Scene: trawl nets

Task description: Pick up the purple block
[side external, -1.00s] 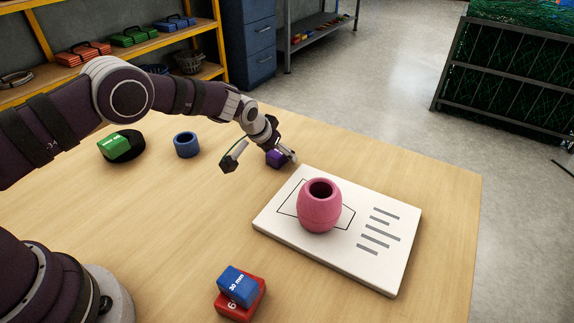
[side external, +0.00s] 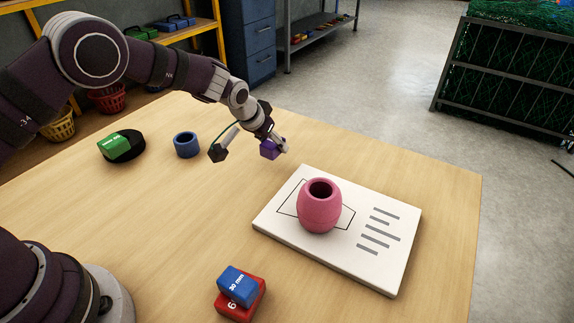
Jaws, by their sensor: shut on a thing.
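The purple block (side external: 269,150) is at the end of my arm, just beyond the far-left corner of the white board. My gripper (side external: 274,146) is shut on it and holds it a little above the wooden table. The fingers partly cover the block's right side and top. The block looks slightly tilted.
A pink barrel-shaped pot (side external: 320,207) stands on the white board (side external: 380,262). A blue block (side external: 238,286) rests on a red block (side external: 245,306) in front.

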